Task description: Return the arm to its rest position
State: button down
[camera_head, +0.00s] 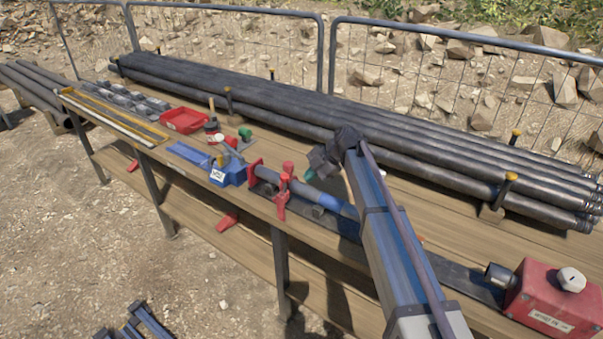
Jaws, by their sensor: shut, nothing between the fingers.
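My arm reaches up from the lower right over the workbench (265,212). Its dark wrist bends to the left at the far end. My gripper (311,172) is at the end of the wrist, above the bench behind the red clamp (283,190). It is small in this view, shut, with nothing held. A dark pipe piece with a blue section (337,204) lies along the bench in the red clamps, just below the gripper. My arm hides part of the bench and this pipe.
A stack of long dark pipes (400,137) lies along the back of the bench. A blue vise (228,171), a red tray (183,120) and tools stand to the left. A red box (555,300) stands at the front right. A mesh fence (450,75) is behind.

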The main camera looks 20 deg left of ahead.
jog(key=a+p+v, duration=0.1)
jog(key=p+v, duration=0.3)
jog(key=v, duration=0.3)
jog(key=s+d+f+m+h, duration=0.1)
jog(key=s+d+m+h, duration=0.1)
jog(key=s+d+m, duration=0.7)
jog(key=s+d+m+t+h, duration=0.1)
jog(key=s+d+m+h, duration=0.1)
jog(key=s+d+m, duration=0.8)
jog(key=s+d+f+m+h, duration=0.1)
jog(key=s+d+m+h, duration=0.2)
jog(key=s+d+m, duration=0.7)
jog(key=d, duration=0.9)
jog(key=shift+d+f+m+t, duration=0.2)
jog(key=shift+f+m+t, duration=0.15)
jog(key=shift+m+t, duration=0.05)
